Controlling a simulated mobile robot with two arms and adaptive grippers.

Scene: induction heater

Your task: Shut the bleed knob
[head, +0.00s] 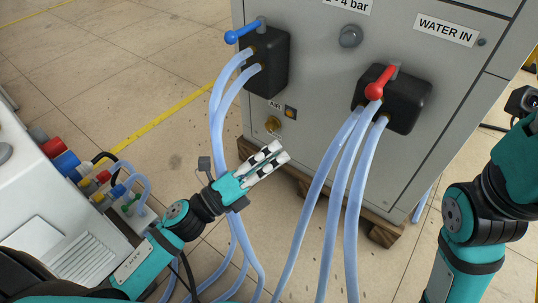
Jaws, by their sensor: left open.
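A small brass knob (273,124) sits low on the front of the grey cabinet (322,95), under a small label that seems to read AIR. It is the likely bleed knob, though no label on it can be read as such. My left gripper (278,151) is open and empty, just below and in front of the brass knob, its white fingers pointing up and right. I see no contact with the knob. My right arm (468,220) shows at the right edge; its gripper fingers cannot be seen.
A blue-handled valve block (267,65) and a red-handled valve block (408,105) carry pale blue hoses (340,180) that hang to the floor on both sides of my left gripper. A grey round knob (350,36) is higher up. A white machine (50,200) stands at left.

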